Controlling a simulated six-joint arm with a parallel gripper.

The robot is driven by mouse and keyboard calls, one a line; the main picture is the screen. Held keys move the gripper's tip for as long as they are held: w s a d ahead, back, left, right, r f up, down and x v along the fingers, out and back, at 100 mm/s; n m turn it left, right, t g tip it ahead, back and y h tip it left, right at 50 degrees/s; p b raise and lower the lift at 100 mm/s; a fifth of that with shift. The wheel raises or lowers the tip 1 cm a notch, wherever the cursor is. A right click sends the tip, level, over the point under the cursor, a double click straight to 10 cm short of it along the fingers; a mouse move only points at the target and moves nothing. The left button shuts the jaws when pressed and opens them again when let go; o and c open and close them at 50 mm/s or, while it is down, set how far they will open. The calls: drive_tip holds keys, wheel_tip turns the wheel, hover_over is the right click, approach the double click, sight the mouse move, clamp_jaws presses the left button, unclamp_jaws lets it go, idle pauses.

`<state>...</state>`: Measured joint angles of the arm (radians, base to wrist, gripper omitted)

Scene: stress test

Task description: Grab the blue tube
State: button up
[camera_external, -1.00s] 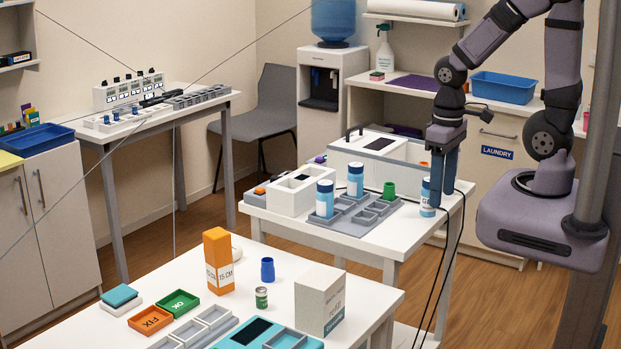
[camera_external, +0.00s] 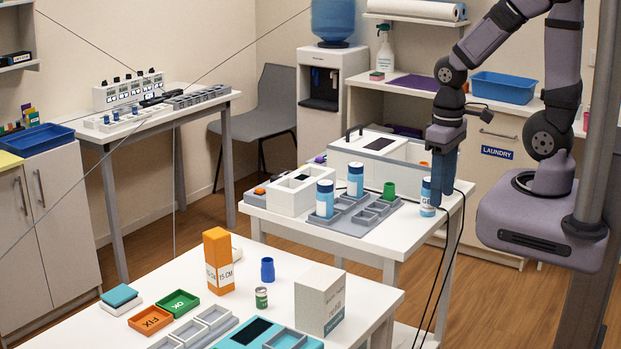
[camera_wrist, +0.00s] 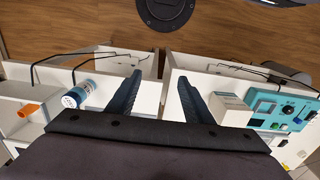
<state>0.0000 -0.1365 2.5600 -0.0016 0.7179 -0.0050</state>
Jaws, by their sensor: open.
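A small dark-blue tube (camera_external: 267,269) stands upright on the near white table, behind a small green-and-silver can (camera_external: 261,297) and right of a tall orange box (camera_external: 218,262). I cannot make the tube out in the wrist view. My gripper (camera_external: 441,203) points down by the right end of the farther white table, well away from the tube. It stands close to a blue-and-white bottle (camera_external: 427,197); I cannot tell whether they touch from outside. In the wrist view my gripper's fingers (camera_wrist: 159,78) are apart with nothing between them, and the bottle (camera_wrist: 78,94) lies left of them.
A white-grey carton (camera_external: 320,300) stands right of the tube. A teal device (camera_external: 262,334), green tray (camera_external: 179,304) and orange tray (camera_external: 150,319) lie nearer the front. On the farther table are a grey rack (camera_external: 348,222), more bottles and a green tube (camera_external: 389,191). Black cables hang near my gripper.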

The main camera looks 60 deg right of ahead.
drive_tip(key=n+t+y+b, duration=0.2)
drive_tip(key=t+b, duration=0.9)
drive_tip(key=b, duration=0.3)
approach(268, 268)
drive_tip(key=s+d+f, duration=0.2)
drive_tip(key=d, duration=0.1)
drive_tip(key=shift+s+d, duration=0.2)
drive_tip(key=shift+s, duration=0.15)
drive_tip(key=shift+w+a+f+t+b, duration=0.1)
drive_tip(key=shift+w+a+t+b, duration=0.2)
drive_tip(key=shift+a+t+b, duration=0.35)
drive_tip(key=shift+w+a+t+y, duration=0.15)
drive_tip(key=shift+t+y, duration=0.15)
drive_tip(key=shift+t, duration=0.25)
drive_tip(key=shift+p+x, duration=0.6)
drive_tip(key=shift+x, duration=2.75)
drive_tip(key=shift+p+x, duration=0.4)
drive_tip(key=shift+x, duration=2.2)
